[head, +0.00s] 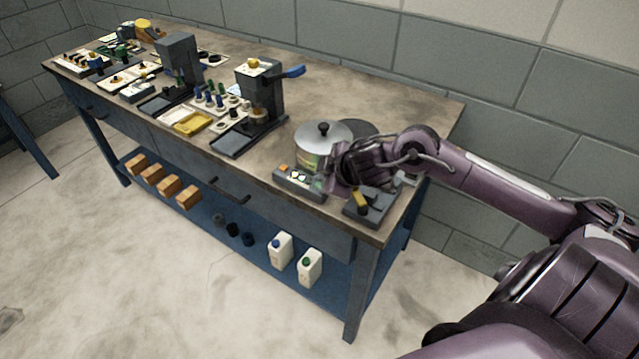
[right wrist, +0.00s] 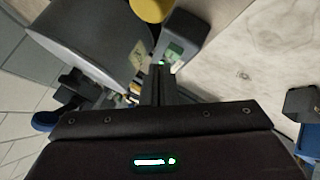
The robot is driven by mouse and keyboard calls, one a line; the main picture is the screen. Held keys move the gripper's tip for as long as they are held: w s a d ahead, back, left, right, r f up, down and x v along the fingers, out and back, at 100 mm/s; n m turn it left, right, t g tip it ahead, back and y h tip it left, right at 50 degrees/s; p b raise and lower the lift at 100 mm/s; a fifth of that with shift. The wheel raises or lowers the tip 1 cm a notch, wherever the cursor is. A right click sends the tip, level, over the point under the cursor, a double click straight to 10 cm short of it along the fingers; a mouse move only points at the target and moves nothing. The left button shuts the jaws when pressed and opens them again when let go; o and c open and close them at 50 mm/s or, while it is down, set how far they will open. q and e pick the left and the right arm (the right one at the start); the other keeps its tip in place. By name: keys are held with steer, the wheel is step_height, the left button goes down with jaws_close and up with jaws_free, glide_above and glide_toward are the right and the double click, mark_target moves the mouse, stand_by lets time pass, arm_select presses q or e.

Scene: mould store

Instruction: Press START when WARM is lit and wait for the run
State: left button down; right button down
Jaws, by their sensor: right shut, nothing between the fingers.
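A small grey control box (head: 291,183) stands at the front edge of the bench, with an orange part at its left end and pale round faces in the middle. My right gripper (head: 325,183) is at the box's right end, shut and empty, and hides part of it. In the right wrist view the shut fingers (right wrist: 160,72) point at a grey box with a green patch (right wrist: 175,50). A small bright green spot shows by the fingertips; contact cannot be told. Lettering is too small to read, so I cannot tell which lamp is WARM. My left gripper is not in view.
A lidded metal pot (head: 312,142) stands just behind the control box. A dark block with a yellow lever (head: 361,202) is to its right. A press with a blue handle (head: 262,95) and several trays stand further left. White bottles (head: 281,251) are on the lower shelf.

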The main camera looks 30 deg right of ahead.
steer(key=shift+f, duration=0.7)
stand_by(0.8)
steer(key=shift+r, duration=0.1)
steer(key=shift+r+p, duration=0.8)
steer(key=shift+r, duration=0.1)
step_height(320, 180, up, 5)
steer(key=p, duration=0.5)
stand_by(0.6)
